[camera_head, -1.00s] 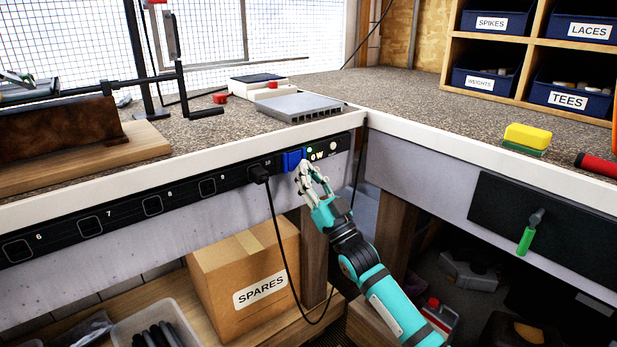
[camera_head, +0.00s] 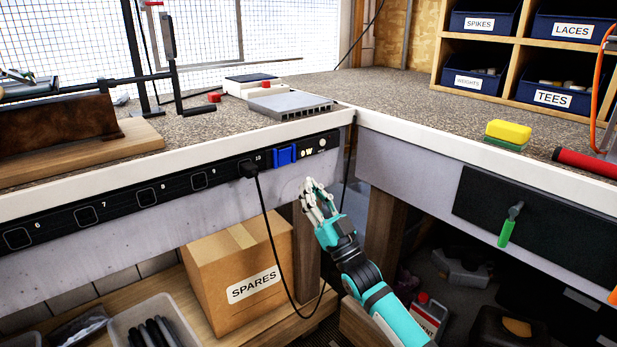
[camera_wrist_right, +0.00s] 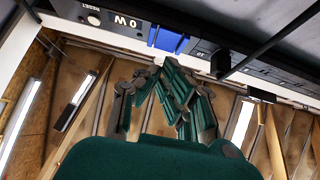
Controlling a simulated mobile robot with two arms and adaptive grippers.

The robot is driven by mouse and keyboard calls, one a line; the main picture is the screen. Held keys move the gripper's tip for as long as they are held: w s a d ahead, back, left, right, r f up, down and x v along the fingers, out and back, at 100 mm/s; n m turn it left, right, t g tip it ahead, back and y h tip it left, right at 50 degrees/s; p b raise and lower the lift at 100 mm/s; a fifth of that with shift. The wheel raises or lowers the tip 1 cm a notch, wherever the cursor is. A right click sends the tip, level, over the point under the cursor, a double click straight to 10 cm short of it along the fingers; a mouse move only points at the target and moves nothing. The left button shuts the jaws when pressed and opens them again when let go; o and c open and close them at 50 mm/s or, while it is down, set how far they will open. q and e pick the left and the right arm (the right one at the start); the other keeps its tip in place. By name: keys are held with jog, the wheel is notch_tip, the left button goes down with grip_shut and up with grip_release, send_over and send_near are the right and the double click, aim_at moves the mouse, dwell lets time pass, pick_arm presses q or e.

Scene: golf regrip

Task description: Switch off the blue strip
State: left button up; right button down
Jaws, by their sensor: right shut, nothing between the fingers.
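The long black power strip (camera_head: 115,207) runs along the front of the left bench, with numbered sockets. Its blue rocker switch (camera_head: 285,155) sits near its right end, beside a "0 W" readout (camera_head: 306,153); no green light shows there now. The switch also shows in the right wrist view (camera_wrist_right: 167,39). A black plug (camera_head: 249,170) sits in the socket left of the switch. My right gripper (camera_head: 314,186) is shut and empty, below and right of the switch, apart from it. The left gripper is out of view.
A "SPARES" cardboard box (camera_head: 235,262) stands on the shelf below. A black cable (camera_head: 272,240) hangs from the plug, left of my right gripper. The right bench's drawer (camera_head: 545,220) has a green-handled tool hanging at it. A wooden leg (camera_head: 307,255) stands under the corner.

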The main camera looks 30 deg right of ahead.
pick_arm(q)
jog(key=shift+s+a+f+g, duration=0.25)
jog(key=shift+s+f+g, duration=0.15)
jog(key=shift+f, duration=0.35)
pick_arm(e)
jog(key=w+f+v, duration=0.1)
jog(key=v, duration=0.5)
jog(key=shift+s+f, duration=0.35)
